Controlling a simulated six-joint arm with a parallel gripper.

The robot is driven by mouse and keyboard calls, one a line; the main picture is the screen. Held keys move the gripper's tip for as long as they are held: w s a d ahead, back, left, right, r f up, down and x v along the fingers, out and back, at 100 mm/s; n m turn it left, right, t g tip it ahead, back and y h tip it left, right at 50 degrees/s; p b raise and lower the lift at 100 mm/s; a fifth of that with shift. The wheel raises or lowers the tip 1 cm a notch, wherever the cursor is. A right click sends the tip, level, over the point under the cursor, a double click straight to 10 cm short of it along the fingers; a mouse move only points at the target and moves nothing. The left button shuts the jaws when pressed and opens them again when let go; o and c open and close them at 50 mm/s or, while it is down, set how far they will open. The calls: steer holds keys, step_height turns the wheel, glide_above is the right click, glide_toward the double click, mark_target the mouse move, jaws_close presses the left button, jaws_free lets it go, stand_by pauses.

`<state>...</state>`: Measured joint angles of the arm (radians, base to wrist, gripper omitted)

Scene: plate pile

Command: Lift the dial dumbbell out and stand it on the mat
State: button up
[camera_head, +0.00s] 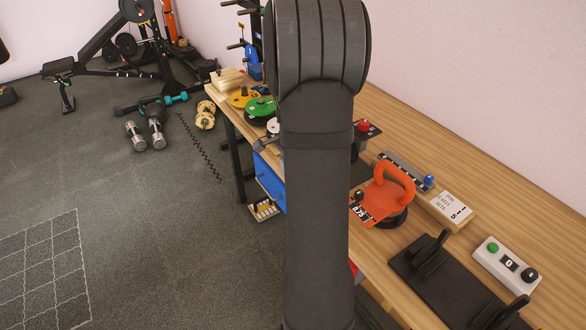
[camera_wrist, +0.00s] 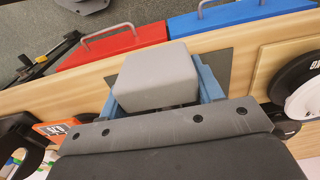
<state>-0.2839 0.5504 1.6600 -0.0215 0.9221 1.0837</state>
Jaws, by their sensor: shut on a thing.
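In the wrist view, my gripper (camera_wrist: 165,90) shows blue-grey parts at either side of a rounded grey block. It is shut, with the dial dumbbell taken as the thing held. Its fingertips are hidden, and I cannot tell whether the grey block is part of the dumbbell or of the gripper. A thin dark mat (camera_wrist: 222,62) lies on the bench beneath. A bit of it shows beside my arm in the head view (camera_head: 360,175). In the head view, my arm hides the gripper. A black cradle (camera_head: 415,262) with upright forks stands empty at the lower right.
An orange kettlebell (camera_head: 392,185) stands between mat and cradle. A button box (camera_head: 507,266), a card block (camera_head: 451,209) and a red-knobbed item (camera_head: 366,127) line the bench. Black and white plates (camera_wrist: 300,95) lie right in the wrist view. Red (camera_wrist: 110,45) and blue (camera_wrist: 240,14) drawers sit below the bench edge.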

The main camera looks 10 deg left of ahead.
steer(key=shift+f, duration=0.35)
steer(key=o, duration=1.5)
steer(key=shift+o, duration=0.7)
steer(key=shift+f, duration=0.1)
step_height(320, 180, up, 18)
steer(key=shift+a+f, duration=0.15)
steer(key=shift+f, duration=0.1)
steer(key=shift+s+f, duration=0.1)
step_height(320, 180, down, 17)
steer(key=shift+f, duration=0.1)
steer(key=shift+r, duration=0.2)
